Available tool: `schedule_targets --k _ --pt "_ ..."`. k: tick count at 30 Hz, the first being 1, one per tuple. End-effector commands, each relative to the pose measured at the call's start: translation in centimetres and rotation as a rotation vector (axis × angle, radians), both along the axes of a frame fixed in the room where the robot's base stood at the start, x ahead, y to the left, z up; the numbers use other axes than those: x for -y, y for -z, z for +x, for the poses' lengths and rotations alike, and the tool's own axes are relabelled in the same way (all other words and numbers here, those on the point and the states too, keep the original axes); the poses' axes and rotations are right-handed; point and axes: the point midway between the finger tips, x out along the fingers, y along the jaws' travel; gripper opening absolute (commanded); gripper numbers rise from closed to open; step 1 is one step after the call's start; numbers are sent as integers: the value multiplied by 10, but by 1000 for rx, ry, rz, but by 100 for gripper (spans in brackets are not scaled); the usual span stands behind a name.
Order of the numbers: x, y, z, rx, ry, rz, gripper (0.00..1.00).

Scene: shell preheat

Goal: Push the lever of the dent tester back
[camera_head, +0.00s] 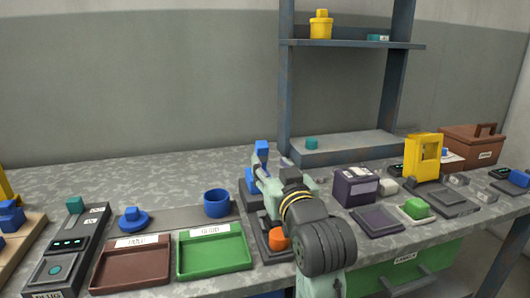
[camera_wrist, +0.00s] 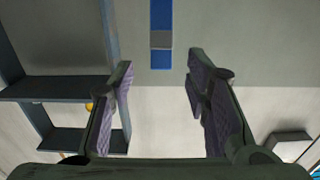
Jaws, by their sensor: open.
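The dent tester stands on the bench at the middle of the head view, largely hidden behind my arm. A blue upright piece that looks like its lever (camera_head: 261,148) shows above my gripper. In the wrist view the blue lever (camera_wrist: 161,22), with a grey band, stands at the top centre, in line with the gap between the fingers. My gripper (camera_wrist: 160,72) is open and empty. In the head view my gripper (camera_head: 268,178) is close to the lever; I cannot tell whether they touch. An orange knob (camera_head: 278,240) shows low beside my arm.
A brown tray (camera_head: 104,278) and a green tray (camera_head: 184,268) lie to the left, with a blue cup (camera_head: 217,203) behind. A dark purple box (camera_head: 355,187) and a yellow press (camera_head: 422,157) stand to the right. A metal shelf (camera_head: 350,43) rises behind.

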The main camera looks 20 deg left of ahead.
Motion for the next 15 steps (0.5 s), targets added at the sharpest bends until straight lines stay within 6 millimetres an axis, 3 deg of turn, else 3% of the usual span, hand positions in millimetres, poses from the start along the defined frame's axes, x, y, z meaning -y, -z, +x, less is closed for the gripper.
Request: schedule_targets --k 9,15 --pt "-35 -1 50 -2 -3 -1 43" --pt "-49 -1 70 0 -3 0 43"
